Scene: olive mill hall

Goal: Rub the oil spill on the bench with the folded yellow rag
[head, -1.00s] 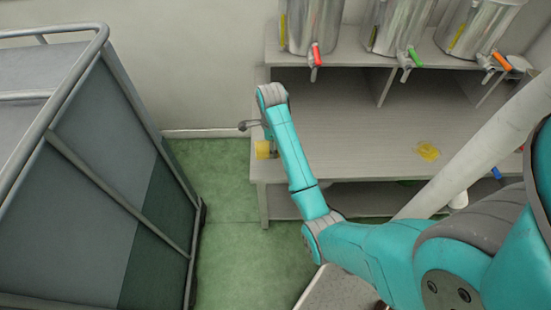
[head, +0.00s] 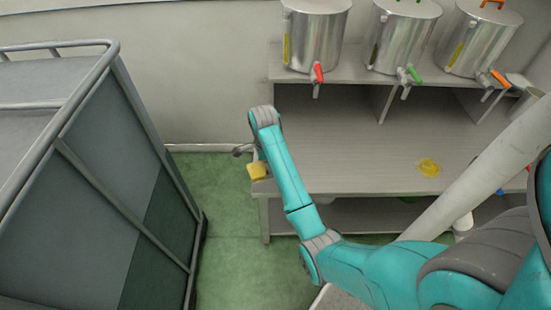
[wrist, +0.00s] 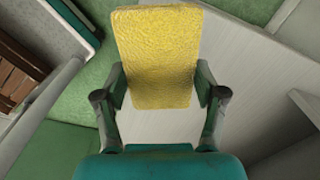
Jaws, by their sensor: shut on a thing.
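The folded yellow rag (wrist: 155,55) fills the upper middle of the wrist view, held between both fingers of my gripper (wrist: 158,92). My gripper is shut on it. In the head view the rag (head: 257,171) shows at the left end of the bench (head: 330,160), beside my wrist. My gripper is mostly hidden there behind my arm. The oil spill (head: 429,168) is a yellow patch on the bench top, well to the right of the rag and near the front edge. The rag and the spill are apart.
Steel drums with a red tap (head: 318,72), a green tap (head: 414,74) and an orange tap (head: 498,79) stand on the raised shelf behind. A grey panelled cart (head: 110,170) stands at left. Green floor (head: 225,225) lies between.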

